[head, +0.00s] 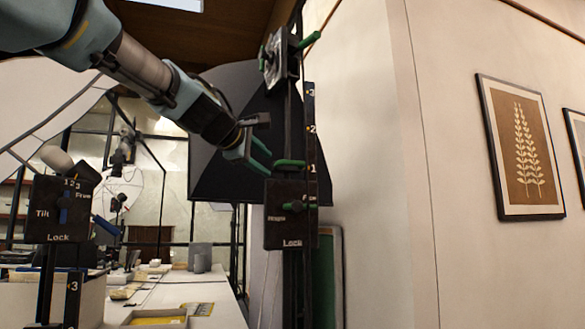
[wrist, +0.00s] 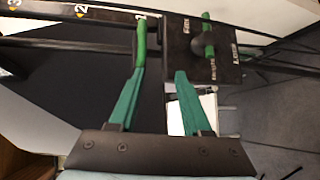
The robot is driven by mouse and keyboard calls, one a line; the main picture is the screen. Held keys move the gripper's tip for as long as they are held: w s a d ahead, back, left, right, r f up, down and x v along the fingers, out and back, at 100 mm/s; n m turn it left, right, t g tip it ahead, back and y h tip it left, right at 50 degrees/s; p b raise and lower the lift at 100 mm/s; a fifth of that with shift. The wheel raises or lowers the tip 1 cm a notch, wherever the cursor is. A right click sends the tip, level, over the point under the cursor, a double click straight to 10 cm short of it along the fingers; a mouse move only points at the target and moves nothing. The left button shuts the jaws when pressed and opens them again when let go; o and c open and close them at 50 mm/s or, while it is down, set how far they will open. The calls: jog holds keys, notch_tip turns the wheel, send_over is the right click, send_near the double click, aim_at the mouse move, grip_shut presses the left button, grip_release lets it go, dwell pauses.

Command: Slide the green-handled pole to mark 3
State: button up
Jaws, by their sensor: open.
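The green-handled pole (head: 287,122) stands upright in the head view, right of my gripper. A scale strip (head: 310,110) beside it shows 3 at the top, 2 and 1 below. A green bar handle (head: 289,163) sits near mark 1, just above a dark box (head: 285,232) labelled Free and Lock. A second green lever (head: 298,206) is on the box front. My gripper (head: 269,159) is open, its teal fingers just left of the bar handle. In the wrist view the bar handle (wrist: 141,42) overlaps the left fingertip; I cannot tell whether they touch. The lever (wrist: 208,38) is beyond the right finger.
A tilted lamp head (head: 280,60) with green handles tops the pole, before a black softbox (head: 225,105). A similar blue-handled stand box (head: 55,222) is at left. A white wall (head: 365,150) stands close on the right. A table (head: 225,300) lies below left.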

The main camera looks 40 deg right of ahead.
aim_at(291, 162)
jog(key=shift+h, duration=0.3)
jog(key=d, duration=0.3)
jog(key=w+d+r+p, duration=0.1)
jog(key=d, duration=0.3)
jog(key=w+d, duration=0.1)
jog(key=d, duration=0.3)
jog(key=shift+w+r+p, duration=0.15)
jog(key=shift+r+p, duration=0.05)
jog(key=shift+p, duration=0.1)
grip_shut()
dwell(0.8)
